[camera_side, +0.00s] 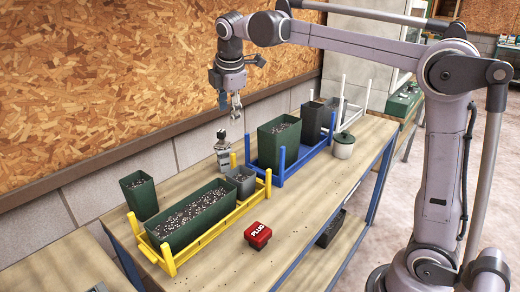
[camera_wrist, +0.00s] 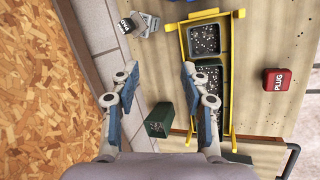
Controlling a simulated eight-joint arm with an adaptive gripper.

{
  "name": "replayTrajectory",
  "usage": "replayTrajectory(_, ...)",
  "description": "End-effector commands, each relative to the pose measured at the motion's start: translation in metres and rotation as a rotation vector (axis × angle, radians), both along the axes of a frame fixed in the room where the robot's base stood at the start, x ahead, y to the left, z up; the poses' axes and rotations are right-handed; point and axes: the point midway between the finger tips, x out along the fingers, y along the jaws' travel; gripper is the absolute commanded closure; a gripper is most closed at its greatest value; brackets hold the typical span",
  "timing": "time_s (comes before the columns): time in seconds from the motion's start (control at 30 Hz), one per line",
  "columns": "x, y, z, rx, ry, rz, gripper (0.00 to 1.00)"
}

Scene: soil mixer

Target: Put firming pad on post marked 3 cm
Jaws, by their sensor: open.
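I cannot surely pick out the firming pad, and no "3 cm" mark is legible. A small grey metal piece with a black knob (camera_side: 222,150) stands near the wall, behind the yellow frame; it also shows at the top of the wrist view (camera_wrist: 148,22), with a dark labelled top. A red block marked PLUG (camera_side: 258,235) lies on the bench in front of the yellow frame; it is at the right of the wrist view (camera_wrist: 279,83). My gripper (camera_side: 231,106) hangs above and behind the metal piece, apart from it, open and empty; its fingers are spread in the wrist view (camera_wrist: 167,84).
A yellow frame (camera_side: 152,253) holds a long green planter (camera_side: 194,214) and a grey pot (camera_side: 241,180). A blue frame (camera_side: 281,183) holds more pots. A green pot (camera_side: 139,195) and a lidded jar (camera_side: 343,146) stand nearby. The front bench edge is mostly clear.

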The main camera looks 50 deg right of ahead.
Motion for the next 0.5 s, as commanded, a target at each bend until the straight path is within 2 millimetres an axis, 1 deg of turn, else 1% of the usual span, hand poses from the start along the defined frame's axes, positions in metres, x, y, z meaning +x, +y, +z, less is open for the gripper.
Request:
replayTrajectory(0.03,-0.016,0.003,-0.003,0.037,-0.034,-0.063,0.54)
replayTrajectory(0.17,-0.054,0.011,-0.013,0.148,-0.121,-0.242,0.54)
replayTrajectory(0.27,-0.083,0.017,-0.026,0.238,-0.183,-0.379,0.54)
replayTrajectory(0.3,-0.095,0.019,-0.032,0.276,-0.204,-0.435,0.54)
replayTrajectory(0.37,-0.113,0.023,-0.043,0.333,-0.237,-0.518,0.54)
replayTrajectory(0.5,-0.154,0.031,-0.073,0.474,-0.306,-0.712,0.54)
